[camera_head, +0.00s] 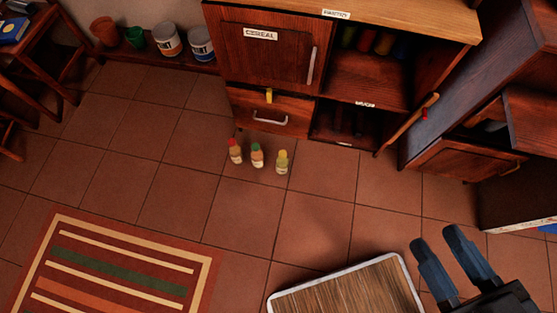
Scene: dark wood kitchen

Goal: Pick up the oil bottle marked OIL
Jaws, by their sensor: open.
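Three small bottles stand upright in a row on the tiled floor, in front of the cabinet. The left bottle (235,151) has a red cap, the middle bottle (257,155) a green cap, and the right bottle (282,162) a yellow cap. Their labels are too small to read, so I cannot tell which is marked OIL. My gripper (436,238) is at the lower right, with its two dark fingers apart and nothing between them. It is well to the right of the bottles and nearer to me, apart from them.
The wooden cabinet (272,53) marked CEREAL stands behind the bottles, with open shelves (372,80) at its right. Other wooden furniture (465,158) is at the right. Paint cans (166,38) and pots line the back left. A striped rug (120,265) lies lower left. Tiles around the bottles are clear.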

